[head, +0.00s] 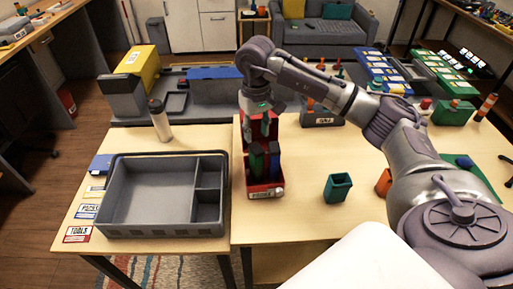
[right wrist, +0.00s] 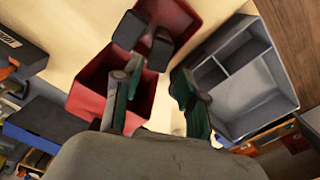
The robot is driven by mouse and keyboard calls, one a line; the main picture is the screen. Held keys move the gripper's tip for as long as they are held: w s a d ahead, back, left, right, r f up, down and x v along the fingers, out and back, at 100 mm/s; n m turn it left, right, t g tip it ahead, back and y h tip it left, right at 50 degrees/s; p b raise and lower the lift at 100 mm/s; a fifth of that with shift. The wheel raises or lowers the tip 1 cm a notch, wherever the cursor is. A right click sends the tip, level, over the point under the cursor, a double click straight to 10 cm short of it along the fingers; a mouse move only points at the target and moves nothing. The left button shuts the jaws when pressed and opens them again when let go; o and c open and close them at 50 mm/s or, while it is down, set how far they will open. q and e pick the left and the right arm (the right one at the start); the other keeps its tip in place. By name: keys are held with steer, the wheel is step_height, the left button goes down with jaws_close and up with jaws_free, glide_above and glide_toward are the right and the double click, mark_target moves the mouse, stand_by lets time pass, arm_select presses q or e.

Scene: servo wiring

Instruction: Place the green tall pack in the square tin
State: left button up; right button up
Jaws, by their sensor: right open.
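A green tall pack (head: 256,163) stands in a red bin (head: 266,192) with a dark blue pack (head: 274,160) beside it. My left gripper is out of view.
A grey divided tray (head: 150,190) lies to the left of the bin. An orange container (head: 383,182) is right of the tin, partly behind my arm. A bottle (head: 159,120) stands behind the tray. Table between bin and tin is clear.

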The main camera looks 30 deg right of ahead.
steer(key=shift+r+b, duration=0.45)
steer(key=shift+r, duration=1.9)
steer(key=shift+f, duration=0.1)
